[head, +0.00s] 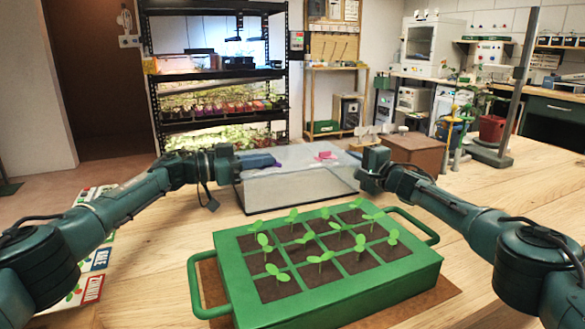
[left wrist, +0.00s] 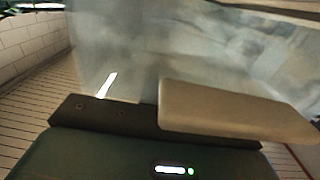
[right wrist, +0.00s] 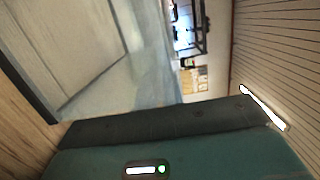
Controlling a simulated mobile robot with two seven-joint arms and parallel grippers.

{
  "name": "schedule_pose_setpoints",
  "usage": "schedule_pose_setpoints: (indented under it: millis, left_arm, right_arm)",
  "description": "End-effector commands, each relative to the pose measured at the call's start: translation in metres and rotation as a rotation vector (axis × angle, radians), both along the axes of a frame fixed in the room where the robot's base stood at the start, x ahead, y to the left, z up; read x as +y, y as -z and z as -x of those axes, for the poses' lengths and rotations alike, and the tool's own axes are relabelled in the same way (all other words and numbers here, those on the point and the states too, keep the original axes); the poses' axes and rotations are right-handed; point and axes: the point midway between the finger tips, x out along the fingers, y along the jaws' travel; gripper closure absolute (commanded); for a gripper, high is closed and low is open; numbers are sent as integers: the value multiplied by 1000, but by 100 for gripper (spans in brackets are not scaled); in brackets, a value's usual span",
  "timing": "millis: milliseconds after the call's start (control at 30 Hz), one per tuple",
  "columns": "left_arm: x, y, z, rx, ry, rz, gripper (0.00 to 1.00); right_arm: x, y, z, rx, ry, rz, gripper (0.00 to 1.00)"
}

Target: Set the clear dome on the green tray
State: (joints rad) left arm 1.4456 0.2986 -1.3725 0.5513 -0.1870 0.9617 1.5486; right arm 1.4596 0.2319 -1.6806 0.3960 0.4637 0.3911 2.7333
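The clear dome (head: 300,185) is a translucent box with a pink patch on its top. It appears to stand on the table just behind the green tray; any small gap beneath it is hard to judge. The green tray (head: 335,299) has a handle at each end and holds several seedlings in soil cells. My left gripper (head: 262,160) is at the dome's upper left side. My right gripper (head: 368,165) is at its right side. The dome's hazy wall fills much of the left wrist view (left wrist: 200,50) and the left of the right wrist view (right wrist: 75,45). Finger openings are unclear.
The tray sits on a brown mat (head: 440,291). A printed leaflet (head: 97,262) lies at the left under my left arm. A brown box (head: 414,152) stands right of the dome, with a metal stand (head: 505,130) beyond it. Bare wood lies left of the tray.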

Motion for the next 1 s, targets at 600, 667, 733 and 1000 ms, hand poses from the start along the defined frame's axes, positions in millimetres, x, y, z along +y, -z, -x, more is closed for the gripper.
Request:
schedule_pose_setpoints:
  millis: [600, 667, 733, 1000]
  left_arm:
    - [0, -1, 0, 0, 0, 1, 100]
    - [0, -3, 0, 0, 0, 1, 100]
    - [0, -6, 0, 0, 0, 1, 100]
    - [0, -34, 0, 0, 0, 1, 100]
  right_arm:
    - [0, -1, 0, -1, 1, -1, 100]
    - [0, -3, 0, -1, 1, -1, 100]
    - [0, -7, 0, -1, 1, -1, 100]
    - [-1, -34, 0, -1, 1, -1, 100]
